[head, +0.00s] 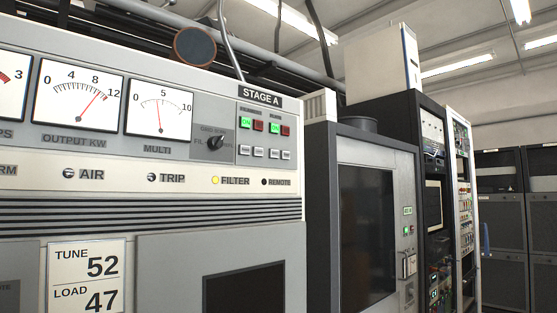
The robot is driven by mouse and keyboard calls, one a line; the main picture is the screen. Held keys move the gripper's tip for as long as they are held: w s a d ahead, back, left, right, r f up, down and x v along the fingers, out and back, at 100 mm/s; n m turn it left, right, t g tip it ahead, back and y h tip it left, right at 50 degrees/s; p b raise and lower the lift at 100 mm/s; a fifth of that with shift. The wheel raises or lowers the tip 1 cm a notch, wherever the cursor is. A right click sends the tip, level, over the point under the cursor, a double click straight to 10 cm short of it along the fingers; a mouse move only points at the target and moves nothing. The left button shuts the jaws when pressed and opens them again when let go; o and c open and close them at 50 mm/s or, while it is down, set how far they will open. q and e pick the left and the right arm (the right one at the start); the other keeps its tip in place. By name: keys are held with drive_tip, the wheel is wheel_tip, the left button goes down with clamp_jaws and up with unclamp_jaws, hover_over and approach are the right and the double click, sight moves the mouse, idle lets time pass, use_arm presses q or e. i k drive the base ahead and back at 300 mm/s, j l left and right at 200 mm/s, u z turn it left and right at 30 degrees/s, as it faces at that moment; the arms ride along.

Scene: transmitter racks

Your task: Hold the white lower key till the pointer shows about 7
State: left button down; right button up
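Small white keys sit in a row on the STAGE A panel, below the lit green and dark red buttons. They form a left pair (251,152) and a right pair (281,154). Their lettering is too small to read, so I cannot tell which are lower keys. The OUTPUT KW meter (81,92) has a red pointer leaning right, a little past 8 on its 0 to 12 scale. The MULTI meter (160,107) has its pointer near 5. Another meter (14,82) is cut off at the left edge. Neither gripper is in view.
A dark selector knob (215,143) sits left of the keys. A TUNE 52, LOAD 47 card (88,280) is on the lower front. A grey cabinet with a dark window (367,230) and equipment racks (434,180) stand to the right.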

sight(256, 151)
drive_tip(key=i+l+u, duration=0.1)
drive_tip(key=l, duration=0.2)
drive_tip(key=i+l, duration=0.25)
drive_tip(key=i+l+u, duration=0.15)
drive_tip(key=l, duration=0.3)
drive_tip(key=i+l+u, duration=0.1)
drive_tip(key=l, duration=0.25)
